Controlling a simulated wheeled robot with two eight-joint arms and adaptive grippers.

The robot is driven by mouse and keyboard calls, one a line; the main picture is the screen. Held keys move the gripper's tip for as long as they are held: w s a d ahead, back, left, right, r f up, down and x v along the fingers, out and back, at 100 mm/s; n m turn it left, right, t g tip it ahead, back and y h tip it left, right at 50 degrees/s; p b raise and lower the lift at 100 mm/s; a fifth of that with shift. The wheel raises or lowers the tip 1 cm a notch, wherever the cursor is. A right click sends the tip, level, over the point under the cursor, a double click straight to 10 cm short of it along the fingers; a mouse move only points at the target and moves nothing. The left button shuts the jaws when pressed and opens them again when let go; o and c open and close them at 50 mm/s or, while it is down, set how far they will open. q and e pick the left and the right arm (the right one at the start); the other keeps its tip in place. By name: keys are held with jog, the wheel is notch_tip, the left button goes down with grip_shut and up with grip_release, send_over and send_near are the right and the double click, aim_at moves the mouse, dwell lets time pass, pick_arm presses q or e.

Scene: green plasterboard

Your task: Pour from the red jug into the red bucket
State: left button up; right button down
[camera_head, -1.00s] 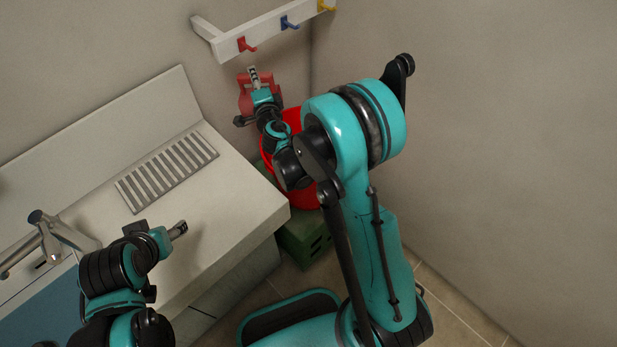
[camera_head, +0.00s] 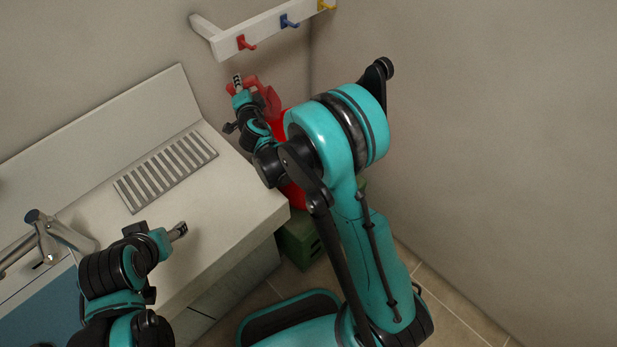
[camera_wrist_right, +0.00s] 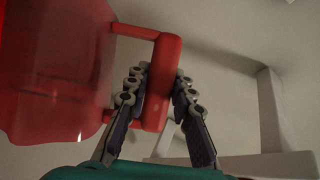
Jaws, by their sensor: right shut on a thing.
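The red jug (camera_head: 268,101) is held near the wall, above and beside the red bucket (camera_head: 294,196), and looks tilted to the right. My right gripper (camera_head: 238,82) is shut on the jug's handle. In the right wrist view the jug (camera_wrist_right: 55,70) fills the left side, and its handle (camera_wrist_right: 160,85) lies between the fingers of the right gripper (camera_wrist_right: 162,85). My right arm hides much of the bucket, and its inside cannot be seen. My left gripper (camera_head: 178,231) is over the counter, apart from the jug and bucket; its jaw state is unclear.
A green crate (camera_head: 298,243) stands on the floor under the bucket. The white counter (camera_head: 235,205) with a drain grille (camera_head: 165,172) and a tap (camera_head: 60,235) is at the left. A white hook rail (camera_head: 265,30) is on the wall above the jug. Walls close the corner.

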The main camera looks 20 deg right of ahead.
jog(key=shift+r+p, duration=2.35)
jog(key=shift+r, duration=1.2)
jog(key=n+g+p, duration=0.1)
jog(key=n, duration=0.1)
jog(key=shift+r+n+h, duration=0.1)
jog(key=shift+n+h, duration=0.2)
jog(key=shift+n, duration=0.1)
jog(key=n+g+h, duration=0.1)
jog(key=n, duration=0.1)
jog(key=shift+a+n+p, duration=0.1)
jog(key=shift+n+p, duration=0.2)
jog(key=shift+p, duration=0.1)
jog(key=n+g+h, duration=0.1)
jog(key=n, duration=0.1)
jog(key=shift+n+g+h, duration=0.3)
jog(key=shift+h, duration=0.1)
jog(key=shift+f+n+h, duration=0.2)
jog(key=shift+n+h, duration=0.3)
